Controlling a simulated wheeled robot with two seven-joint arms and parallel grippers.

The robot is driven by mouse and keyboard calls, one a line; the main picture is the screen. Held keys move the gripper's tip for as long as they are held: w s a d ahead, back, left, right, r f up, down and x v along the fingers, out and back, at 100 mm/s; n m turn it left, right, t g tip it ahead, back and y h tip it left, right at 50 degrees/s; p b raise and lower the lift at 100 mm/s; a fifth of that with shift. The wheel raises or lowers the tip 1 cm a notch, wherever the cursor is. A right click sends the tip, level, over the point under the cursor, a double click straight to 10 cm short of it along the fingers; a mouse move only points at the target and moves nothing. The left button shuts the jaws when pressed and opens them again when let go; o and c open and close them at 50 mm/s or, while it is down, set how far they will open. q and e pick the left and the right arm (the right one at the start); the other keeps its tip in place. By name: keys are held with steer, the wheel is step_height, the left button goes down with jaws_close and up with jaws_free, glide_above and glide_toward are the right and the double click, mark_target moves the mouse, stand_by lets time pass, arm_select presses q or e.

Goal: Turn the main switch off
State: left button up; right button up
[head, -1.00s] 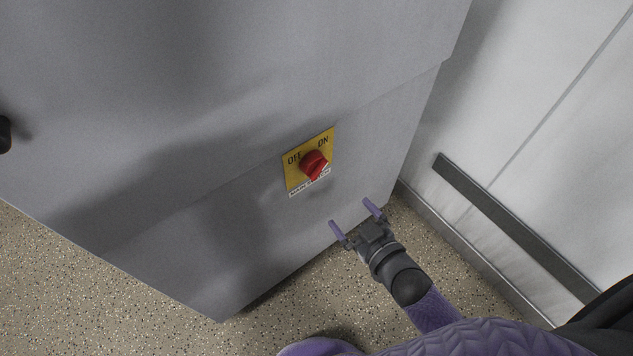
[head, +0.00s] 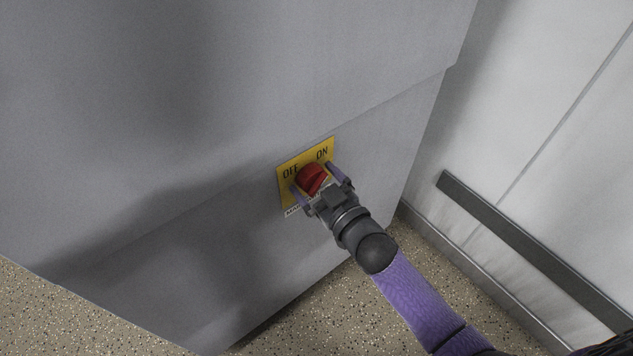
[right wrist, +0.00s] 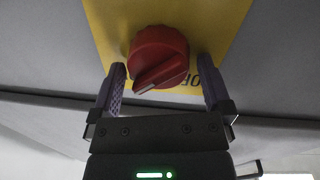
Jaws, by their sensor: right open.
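The main switch is a red rotary knob (head: 311,178) on a yellow plate (head: 285,172) marked OFF on the left and ON on the right in the head view. The knob's ridge slants toward the ON side. My right gripper (head: 316,181) is open, with one purple finger on each side of the knob. In the right wrist view, the knob (right wrist: 159,56) sits between the open fingers (right wrist: 162,77), with gaps visible beside it; OFF lettering shows partly, upside down. The plate's lower label is partly hidden by the gripper. My left gripper is not in view.
The plate is on a large grey cabinet (head: 160,130) with a clear front face. A white wall (head: 540,110) with a dark horizontal rail (head: 520,240) stands to the right. Speckled floor (head: 70,310) shows below.

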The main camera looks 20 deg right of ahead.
steer(key=c, duration=1.1)
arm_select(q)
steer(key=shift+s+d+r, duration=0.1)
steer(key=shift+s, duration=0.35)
